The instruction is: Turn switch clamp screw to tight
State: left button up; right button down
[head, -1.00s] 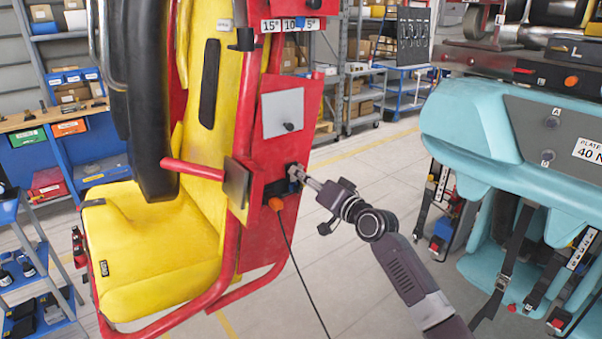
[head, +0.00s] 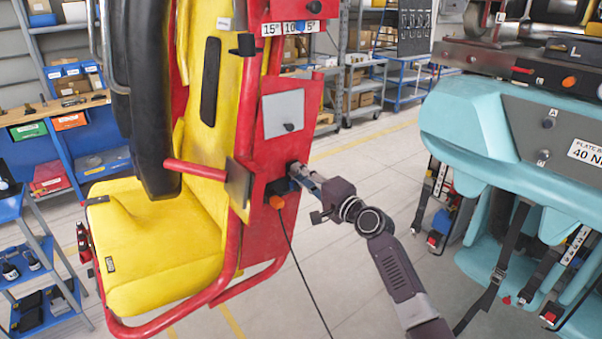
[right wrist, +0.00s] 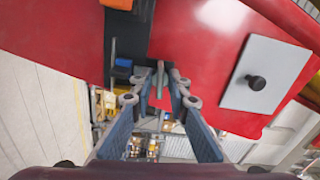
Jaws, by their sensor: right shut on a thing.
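A yellow seat on a red frame (head: 262,240) stands left of centre in the head view. My right gripper (head: 296,170) reaches the red side panel from the right, at a small dark switch housing (head: 281,187). In the right wrist view the fingers of my right gripper (right wrist: 165,75) are shut on a small grey part, probably the switch clamp screw (right wrist: 175,82). The fingers hide most of it, and its tightness cannot be told. An orange connector (head: 276,202) with a black cable sits just below the housing. My left gripper is not in view.
A grey plate with a black knob (head: 289,126) is on the red panel above the gripper. A teal seat unit (head: 470,130) stands at the right. Blue shelving (head: 40,265) is at the left. Open floor (head: 345,270) lies between the seats.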

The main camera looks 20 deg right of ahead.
dwell(0.5)
jog(key=c, duration=2.1)
grip_release()
jog(key=shift+d, duration=0.1)
jog(key=v, duration=1.2)
